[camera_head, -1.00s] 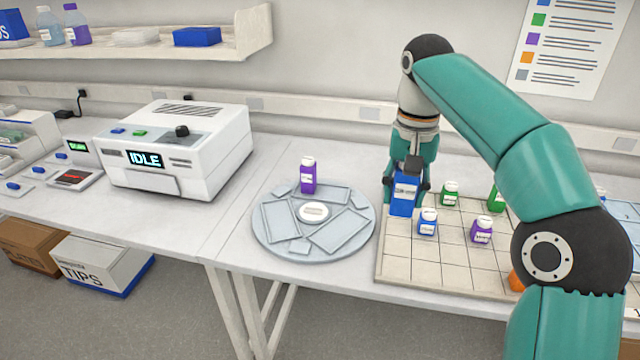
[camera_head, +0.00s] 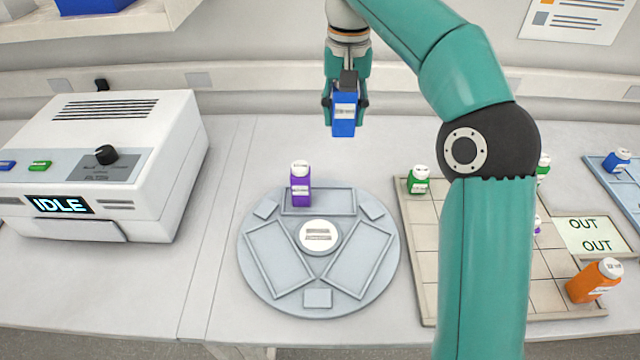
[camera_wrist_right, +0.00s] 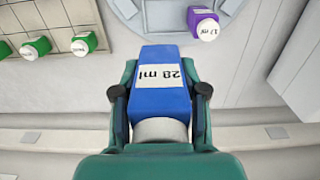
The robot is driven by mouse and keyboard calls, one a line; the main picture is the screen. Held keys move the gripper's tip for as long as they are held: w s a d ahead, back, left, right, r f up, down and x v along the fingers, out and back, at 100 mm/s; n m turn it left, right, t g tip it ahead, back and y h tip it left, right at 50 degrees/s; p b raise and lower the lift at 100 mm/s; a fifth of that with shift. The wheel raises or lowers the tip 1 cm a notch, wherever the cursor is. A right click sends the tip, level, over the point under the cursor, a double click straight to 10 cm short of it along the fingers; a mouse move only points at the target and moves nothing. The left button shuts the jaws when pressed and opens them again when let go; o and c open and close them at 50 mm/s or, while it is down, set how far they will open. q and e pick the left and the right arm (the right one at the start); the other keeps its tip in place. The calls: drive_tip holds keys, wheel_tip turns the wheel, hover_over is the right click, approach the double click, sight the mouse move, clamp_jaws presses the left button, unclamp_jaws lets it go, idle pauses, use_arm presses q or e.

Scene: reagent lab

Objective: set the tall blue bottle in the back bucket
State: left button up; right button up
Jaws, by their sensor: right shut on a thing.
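The tall blue bottle (camera_head: 344,122) is held upright in my right gripper (camera_head: 345,105), above the bench behind the round grey disc (camera_head: 248,255). In the right wrist view the blue bottle (camera_wrist_right: 160,98) sits between both fingers of the right gripper (camera_wrist_right: 160,88), with its "28 ml" label showing. The disc bears three rectangular buckets. The back bucket (camera_head: 335,203) lies on its far side, and a purple bottle (camera_head: 300,185) stands at its left end. That purple bottle also shows in the wrist view (camera_wrist_right: 203,25), off to one side. My left gripper is not in view.
A white machine (camera_head: 150,150) reading IDLE stands left of the disc. A gridded mat (camera_head: 424,240) lies right of it, with a green bottle (camera_head: 418,180), an orange bottle (camera_head: 595,282) and others partly hidden by my right arm. A blue-edged tray (camera_head: 628,200) is at far right.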

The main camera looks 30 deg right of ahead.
drive_tip(key=f+b, duration=0.1)
drive_tip(key=f, duration=0.6)
drive_tip(key=f+b, duration=0.2)
drive_tip(key=f, duration=0.6)
drive_tip(key=shift+w+a+f, duration=0.1)
drive_tip(key=shift+w, duration=0.1)
drive_tip(key=shift+f+b, duration=0.3)
drive_tip(key=shift+f, duration=2)
drive_tip(key=o, duration=1.1)
drive_tip(key=shift+f, duration=0.1)
drive_tip(key=shift+o, duration=0.2)
